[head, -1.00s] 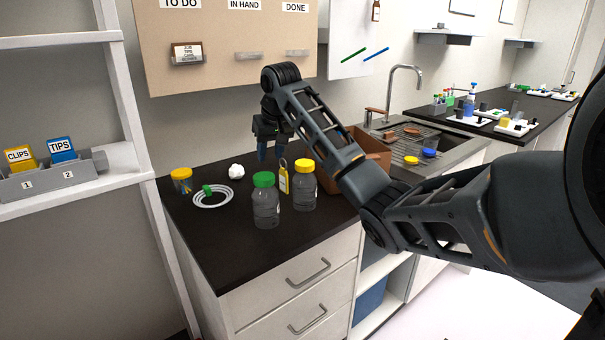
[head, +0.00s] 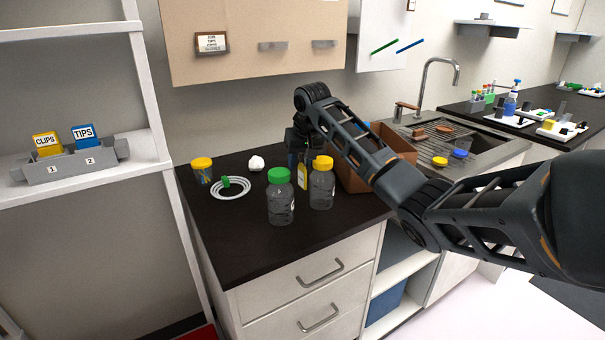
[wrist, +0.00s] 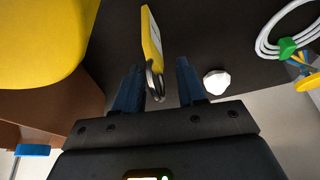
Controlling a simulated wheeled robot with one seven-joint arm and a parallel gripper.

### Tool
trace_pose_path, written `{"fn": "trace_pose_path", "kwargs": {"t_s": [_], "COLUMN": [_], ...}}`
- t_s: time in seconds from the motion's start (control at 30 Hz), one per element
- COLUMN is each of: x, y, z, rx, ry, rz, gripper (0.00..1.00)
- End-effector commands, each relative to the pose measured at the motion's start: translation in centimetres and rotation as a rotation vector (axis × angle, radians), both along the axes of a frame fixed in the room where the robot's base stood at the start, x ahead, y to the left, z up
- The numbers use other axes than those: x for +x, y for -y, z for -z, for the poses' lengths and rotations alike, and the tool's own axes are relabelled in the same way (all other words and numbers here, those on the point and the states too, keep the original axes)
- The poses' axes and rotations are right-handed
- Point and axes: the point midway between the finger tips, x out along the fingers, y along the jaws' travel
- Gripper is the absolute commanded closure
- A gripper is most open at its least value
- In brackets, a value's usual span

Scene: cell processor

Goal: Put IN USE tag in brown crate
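The yellow IN USE tag (head: 303,177) stands upright on the dark counter between two jars; its lettering is too small to read. In the wrist view the tag (wrist: 151,38) shows nearly edge-on, with a metal ring at its near end. My gripper (wrist: 158,75) is open, its two blue fingers apart with the ring between them. In the head view my gripper (head: 299,158) is just above and behind the tag, partly hidden by the jars. The brown crate (head: 400,158) stands right of the tag, partly behind my arm; its wall (wrist: 55,112) shows at the left in the wrist view.
A green-lidded jar (head: 281,200) and a yellow-lidded jar (head: 322,188) stand close in front of the tag. The front left of the counter is clear.

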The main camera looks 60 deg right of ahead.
Motion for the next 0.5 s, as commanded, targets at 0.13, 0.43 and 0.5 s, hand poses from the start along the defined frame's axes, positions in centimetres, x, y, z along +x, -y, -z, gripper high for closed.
{"fn": "trace_pose_path", "kwargs": {"t_s": [0.13, 0.43, 0.5], "x": [0.18, 0.18, 0.19], "y": [0.17, 0.15, 0.14], "z": [0.58, 0.57, 0.56], "rx": [-0.001, 0.000, 0.000], "ry": [0.001, 0.001, 0.001], "rz": [0.000, 0.000, 0.000], "gripper": [0.60, 0.73, 0.79]}}
